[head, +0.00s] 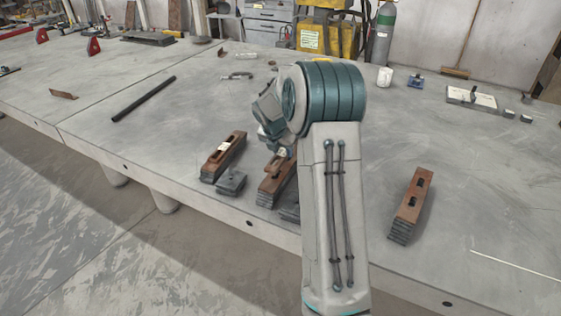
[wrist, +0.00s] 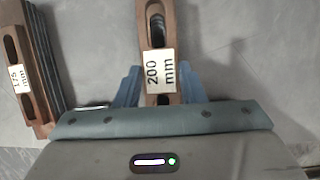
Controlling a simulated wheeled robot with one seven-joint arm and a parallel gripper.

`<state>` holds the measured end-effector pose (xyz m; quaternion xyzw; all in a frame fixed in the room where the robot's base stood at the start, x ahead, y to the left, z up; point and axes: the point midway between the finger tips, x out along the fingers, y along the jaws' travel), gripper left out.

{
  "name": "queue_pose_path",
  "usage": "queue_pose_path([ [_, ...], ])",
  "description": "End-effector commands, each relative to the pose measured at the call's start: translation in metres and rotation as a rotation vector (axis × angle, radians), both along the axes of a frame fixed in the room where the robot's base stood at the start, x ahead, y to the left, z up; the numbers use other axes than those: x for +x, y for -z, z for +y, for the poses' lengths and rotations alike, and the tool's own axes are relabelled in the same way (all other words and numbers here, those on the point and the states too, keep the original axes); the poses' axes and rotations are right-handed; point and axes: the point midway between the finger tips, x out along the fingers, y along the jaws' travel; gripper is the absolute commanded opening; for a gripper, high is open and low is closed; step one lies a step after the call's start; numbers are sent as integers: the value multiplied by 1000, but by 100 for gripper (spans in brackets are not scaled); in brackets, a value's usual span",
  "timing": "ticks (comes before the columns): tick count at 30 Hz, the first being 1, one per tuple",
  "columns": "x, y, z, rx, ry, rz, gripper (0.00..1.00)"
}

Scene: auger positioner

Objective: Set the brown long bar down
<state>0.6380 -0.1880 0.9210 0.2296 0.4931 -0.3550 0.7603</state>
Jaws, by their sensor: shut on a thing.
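The brown long bar (wrist: 152,30) is slotted and carries a white "200 mm" label. In the wrist view it runs up from between the two blue fingers of my gripper (wrist: 160,90), which is shut on it. In the head view my gripper (head: 280,153) is low over the table, partly hidden by my arm. A brown slotted bar (head: 272,185) shows just below it, over a stack of dark plates. I cannot tell whether the held bar touches anything beneath it.
A brown bar labelled "175 mm" (wrist: 22,95) lies on dark plates to the left; the head view shows a labelled bar (head: 235,146) there. Another brown bar (head: 417,185) stands on plates at right. Dark blocks (head: 231,183) sit near the grey table's (head: 120,145) front edge.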

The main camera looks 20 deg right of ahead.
Motion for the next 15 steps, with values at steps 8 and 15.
queue_pose_path([
  [8,-2,14,6,-1,0,-2,0],
  [15,-2,42,6,-1,-1,-3,0],
])
